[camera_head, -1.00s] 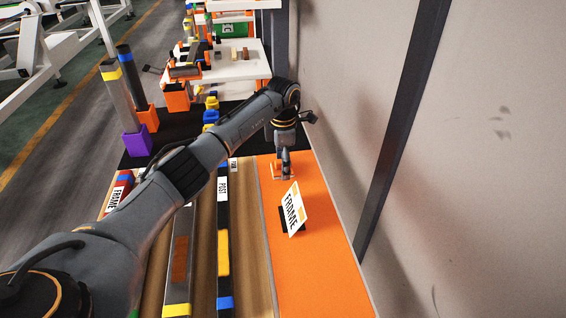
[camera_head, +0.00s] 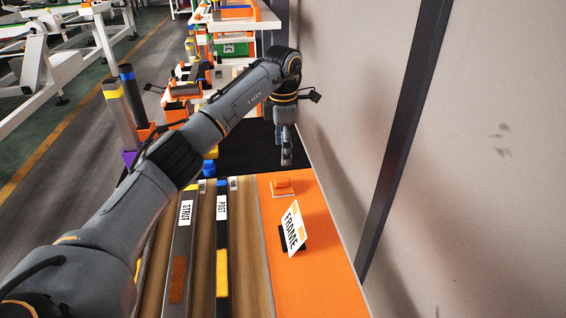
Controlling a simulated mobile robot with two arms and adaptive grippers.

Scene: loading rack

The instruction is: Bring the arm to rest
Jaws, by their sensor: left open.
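My left arm (camera_head: 160,180) reaches in from the lower left across the rack toward the upper middle. Its wrist is bent downward at the far end. My left gripper (camera_head: 287,160) points down and is open, with nothing seen in it. It hangs just beyond an orange block (camera_head: 283,186) on the orange panel, apart from it in the picture. My right gripper is not in view.
An orange panel (camera_head: 320,290) carries a tilted FRAME sign (camera_head: 294,228). Beside it lie bars labelled STRUT (camera_head: 186,213) and POST (camera_head: 222,208). A grey wall (camera_head: 480,180) closes the right side. A black mat (camera_head: 245,150) lies behind, with upright bars (camera_head: 120,115) at the left.

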